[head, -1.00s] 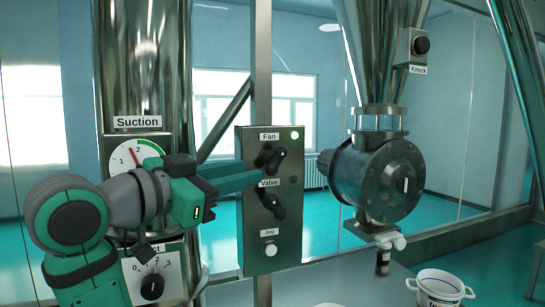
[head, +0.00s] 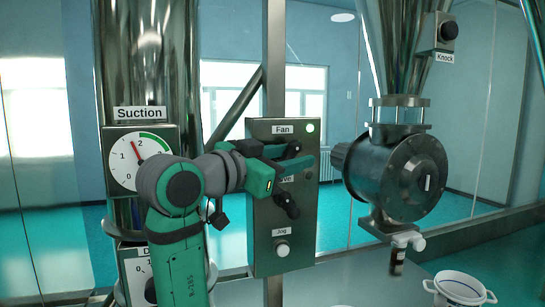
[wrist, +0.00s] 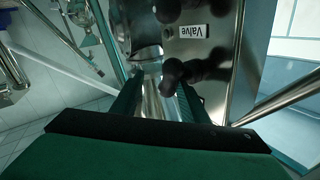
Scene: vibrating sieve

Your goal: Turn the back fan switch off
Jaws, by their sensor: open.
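The control panel (head: 263,255) is a steel box with a Fan label (head: 283,129) at its top. The black fan switch (head: 293,148) below that label is partly hidden by my gripper (head: 297,160). My gripper is open, its green fingers reaching to the panel at the switch's height. The round lamp (head: 310,128) beside the Fan label is bright pale green.
The black valve switch (head: 287,204) sits just below my fingers, with a white Jog button (head: 282,249) lower down. The Suction gauge (head: 137,161) is on the column at left. A steel motor housing (head: 400,180) stands close to the panel's right.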

